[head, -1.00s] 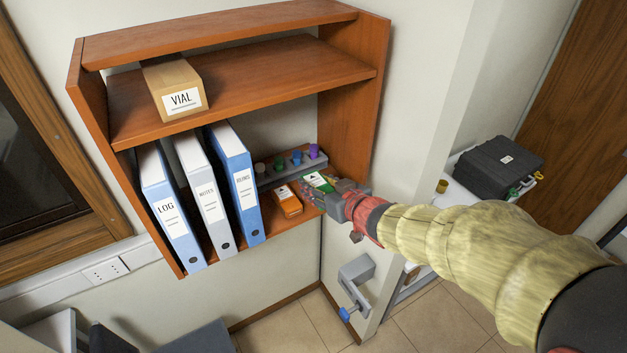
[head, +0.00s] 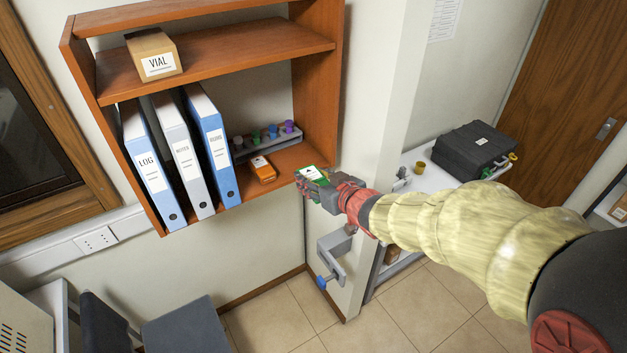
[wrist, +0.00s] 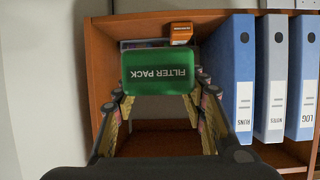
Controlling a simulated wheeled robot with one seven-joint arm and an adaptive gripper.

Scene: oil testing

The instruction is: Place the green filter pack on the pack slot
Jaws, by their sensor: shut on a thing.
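The green filter pack (head: 311,173) has a white label. In the wrist view the pack (wrist: 161,72) shows its "FILTER PACK" lettering upside down. My gripper (head: 308,184) is shut on it and holds it at the front right edge of the shelf's lower board, seemingly just outside. In the wrist view the fingers (wrist: 160,100) run along both sides behind the pack. No pack slot can be made out in these views.
An orange pack (head: 262,168) lies on the lower board, before a rack of coloured caps (head: 270,140). Several binders (head: 180,155) stand to the left. A VIAL box (head: 155,57) is above. A side table (head: 432,175) with a black case (head: 472,150) stands right.

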